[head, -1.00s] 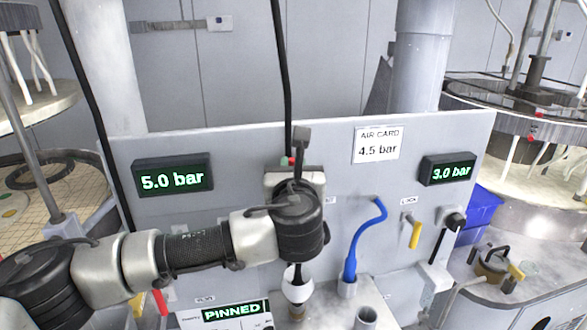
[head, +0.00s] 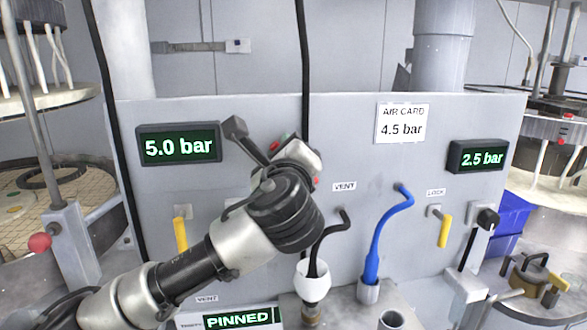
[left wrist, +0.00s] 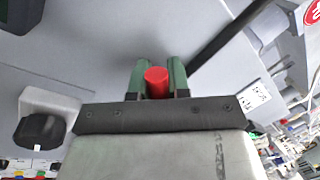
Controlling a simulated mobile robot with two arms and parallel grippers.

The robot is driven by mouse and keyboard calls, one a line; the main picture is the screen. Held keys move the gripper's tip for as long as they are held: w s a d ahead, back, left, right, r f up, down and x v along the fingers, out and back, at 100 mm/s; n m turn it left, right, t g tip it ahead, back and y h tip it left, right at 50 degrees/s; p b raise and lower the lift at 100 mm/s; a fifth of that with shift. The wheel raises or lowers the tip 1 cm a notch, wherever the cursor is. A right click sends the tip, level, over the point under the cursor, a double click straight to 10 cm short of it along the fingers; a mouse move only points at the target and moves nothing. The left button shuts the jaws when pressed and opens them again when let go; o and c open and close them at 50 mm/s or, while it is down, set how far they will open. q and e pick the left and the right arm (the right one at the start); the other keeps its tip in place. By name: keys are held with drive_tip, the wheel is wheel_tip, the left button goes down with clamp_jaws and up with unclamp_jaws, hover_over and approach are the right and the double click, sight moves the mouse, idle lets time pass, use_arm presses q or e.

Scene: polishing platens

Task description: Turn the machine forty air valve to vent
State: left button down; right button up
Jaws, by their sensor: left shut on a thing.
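My left gripper (left wrist: 157,80) is shut on a red handle (left wrist: 157,86), which shows between its green fingers in the left wrist view. In the head view my left arm reaches in front of the grey panel (head: 240,113), its wrist tilted. The wrist hides most of the grip and the valve behind it; only small red and green bits show. I cannot read which machine the held valve belongs to. My right gripper is not in view.
The left display (head: 179,147) reads 5.0 bar and the right display (head: 481,157) 2.5 bar. The air card (head: 401,124) reads 4.5 bar. A lower display (head: 238,319) reads PINNED. A blue hose (head: 376,250), a white cup (head: 313,287) and yellow handles (head: 444,231) are close by.

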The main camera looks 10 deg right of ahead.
use_arm(q)
drive_tip(key=shift+a+f+n+t+y+b, duration=0.15)
drive_tip(key=shift+a+f+n+y+b, duration=0.4)
drive_tip(key=shift+n+b, duration=1.05)
drive_tip(key=shift+a+f+n+t+y+b, duration=0.1)
drive_tip(key=shift+f+n+y+b, duration=0.3)
drive_tip(key=shift+f+n+b, duration=1.1)
drive_tip(key=shift+a+f+n+t+y+b, duration=0.2)
drive_tip(key=shift+n+y+b, duration=0.25)
drive_tip(key=shift+n+b, duration=1.2)
drive_tip(key=shift+a+r+n+p, duration=0.15)
drive_tip(key=shift+n+p, duration=0.35)
drive_tip(key=shift+n, duration=0.25)
drive_tip(key=c, duration=1.1)
unclamp_jaws()
drive_tip(key=shift+s, duration=0.1)
drive_tip(key=b+v, duration=0.3)
drive_tip(key=v, duration=0.7)
drive_tip(key=shift+s, duration=0.35)
